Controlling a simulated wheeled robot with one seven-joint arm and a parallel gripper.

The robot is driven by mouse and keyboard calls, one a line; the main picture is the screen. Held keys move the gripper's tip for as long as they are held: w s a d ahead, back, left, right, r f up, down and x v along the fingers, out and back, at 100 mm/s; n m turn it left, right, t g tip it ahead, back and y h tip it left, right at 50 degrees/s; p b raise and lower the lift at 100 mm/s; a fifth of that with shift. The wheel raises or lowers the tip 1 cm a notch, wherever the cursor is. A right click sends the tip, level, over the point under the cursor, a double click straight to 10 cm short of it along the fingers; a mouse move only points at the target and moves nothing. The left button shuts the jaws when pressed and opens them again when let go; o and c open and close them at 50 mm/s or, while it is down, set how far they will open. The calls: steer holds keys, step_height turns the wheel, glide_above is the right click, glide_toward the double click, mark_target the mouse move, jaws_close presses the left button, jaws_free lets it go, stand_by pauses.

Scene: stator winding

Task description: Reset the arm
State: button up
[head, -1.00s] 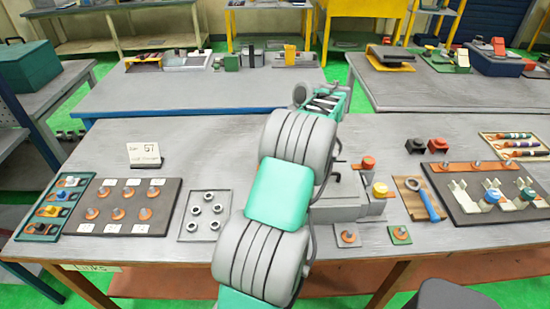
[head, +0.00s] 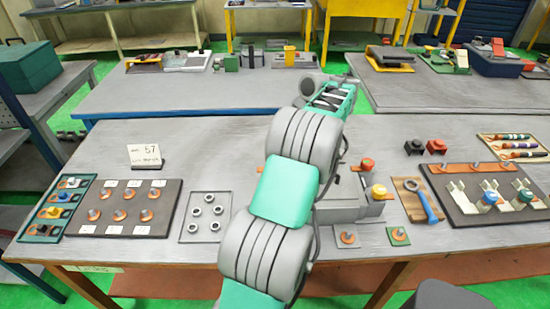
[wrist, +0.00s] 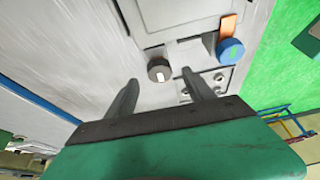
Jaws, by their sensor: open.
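My arm reaches up over the middle of the front workbench (head: 110,200) in the head view, its green and grey links bent. The gripper's fingertips are hidden there. In the wrist view my gripper (wrist: 160,79) has its two dark fingers well apart with nothing held between them. A dark round knob (wrist: 160,69) shows beyond the gap between the fingertips, and a blue knob (wrist: 230,50) is to its right. I cannot tell whether the fingers touch anything.
A grey fixture (head: 341,212) with a yellow knob (head: 378,191) and a red knob (head: 367,163) stands beside my arm. A dark board (head: 124,208) with orange pieces and a tray of rings (head: 208,233) lie left. A blue-handled tool (head: 426,203) lies right.

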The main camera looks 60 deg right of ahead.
steer(key=shift+p+v, duration=0.7)
steer(key=shift+v, duration=1.2)
